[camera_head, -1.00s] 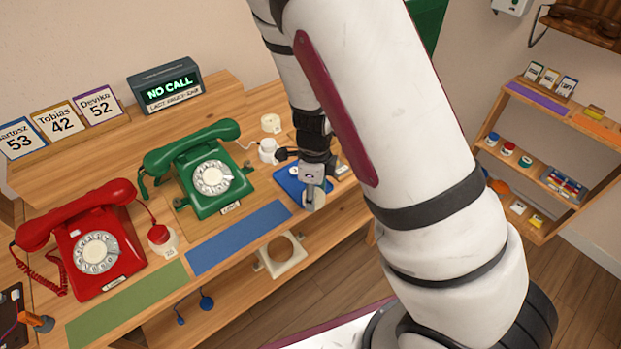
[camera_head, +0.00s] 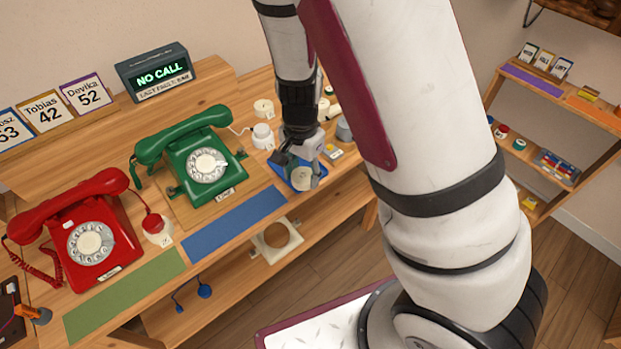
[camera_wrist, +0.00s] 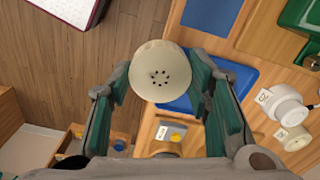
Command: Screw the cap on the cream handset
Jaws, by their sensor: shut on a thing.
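A round cream cap (camera_wrist: 160,72) with a cluster of small dark holes in its face is held between my gripper's fingers in the wrist view. My gripper (camera_wrist: 160,88) is shut on it, with a green-padded finger on each side. In the head view the cap (camera_head: 303,179) shows as a pale disc below my gripper (camera_head: 302,165), above the blue mat (camera_head: 283,172) on the bench. I cannot make out a separate cream handset or its thread; whether anything is joined to the cap is unclear.
A green phone (camera_head: 197,160) and a red phone (camera_head: 92,235) stand to the left on the bench. White labelled pots (camera_head: 263,135) stand behind the mat. A bracket with a round hole (camera_head: 277,240) sits on the lower shelf. A shelf unit (camera_head: 540,140) stands at right.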

